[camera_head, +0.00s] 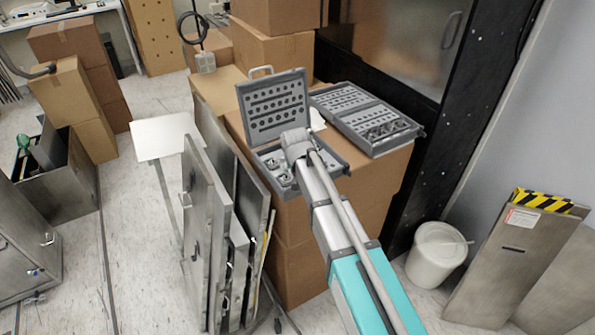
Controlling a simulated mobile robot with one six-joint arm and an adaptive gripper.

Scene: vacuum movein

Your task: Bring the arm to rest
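My arm (345,235) reaches up from the bottom of the head view, with teal and white links. Its far end lies over an open grey case (273,108) on a cardboard box. My gripper's fingers are hidden behind the wrist or too small to make out, so I cannot tell whether they are open or shut. The case's lid with rows of holes stands upright, and small parts lie in its lower half.
A second grey case (365,117) lies open on boxes to the right. Metal panels (215,225) lean left of the arm. A white bucket (436,256) and striped panel (513,262) stand right. Cardboard boxes (75,95) are stacked at the back left. Floor shows at left.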

